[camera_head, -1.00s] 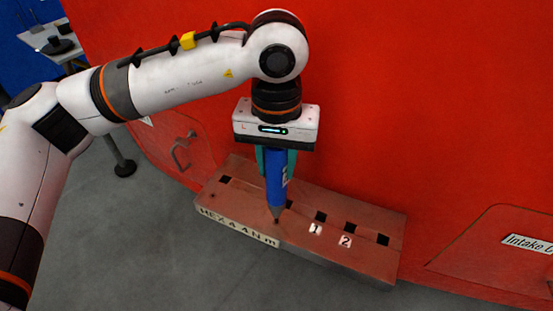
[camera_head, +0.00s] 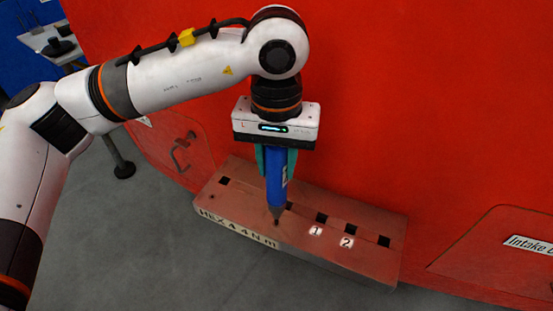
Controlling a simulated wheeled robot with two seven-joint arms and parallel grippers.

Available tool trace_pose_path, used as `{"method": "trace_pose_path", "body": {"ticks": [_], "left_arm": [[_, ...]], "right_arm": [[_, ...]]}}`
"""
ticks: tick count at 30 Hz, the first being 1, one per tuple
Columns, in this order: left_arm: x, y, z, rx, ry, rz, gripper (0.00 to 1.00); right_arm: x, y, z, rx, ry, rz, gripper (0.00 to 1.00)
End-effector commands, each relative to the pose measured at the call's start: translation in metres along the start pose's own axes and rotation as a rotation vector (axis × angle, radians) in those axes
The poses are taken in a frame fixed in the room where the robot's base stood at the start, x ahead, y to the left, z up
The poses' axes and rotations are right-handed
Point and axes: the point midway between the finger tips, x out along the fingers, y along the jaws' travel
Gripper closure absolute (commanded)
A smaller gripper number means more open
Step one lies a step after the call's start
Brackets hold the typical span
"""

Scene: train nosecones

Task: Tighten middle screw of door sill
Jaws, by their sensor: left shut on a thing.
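My left gripper (camera_head: 276,160) is shut on a blue screwdriver tool (camera_head: 275,180), which points down nearly upright. The tool's dark tip is at the sill's top face near its middle, by a small dark spot (camera_head: 276,221). The middle screw itself is too small and too covered by the tip to make out. My right gripper is not in view.
The red train wall (camera_head: 400,100) rises right behind the sill. Labels "1" (camera_head: 316,231) and "2" (camera_head: 347,243) lie on the sill right of the tool. A table (camera_head: 50,42) stands at the far left. Grey floor (camera_head: 130,240) in front is clear.

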Motion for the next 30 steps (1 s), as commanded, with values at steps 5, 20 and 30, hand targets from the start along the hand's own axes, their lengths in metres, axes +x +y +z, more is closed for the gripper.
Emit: {"method": "trace_pose_path", "body": {"ticks": [5, 20, 30], "left_arm": [[-0.015, 0.000, 0.000, 0.000, -0.003, -0.001, 0.92], [-0.048, 0.000, 0.000, 0.000, -0.002, -0.002, 0.92], [-0.053, 0.000, 0.000, 0.000, -0.001, -0.001, 0.92]], "right_arm": [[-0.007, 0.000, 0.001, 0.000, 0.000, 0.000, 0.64], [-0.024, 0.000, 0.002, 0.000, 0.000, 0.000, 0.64], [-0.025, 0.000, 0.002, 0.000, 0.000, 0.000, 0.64]]}}
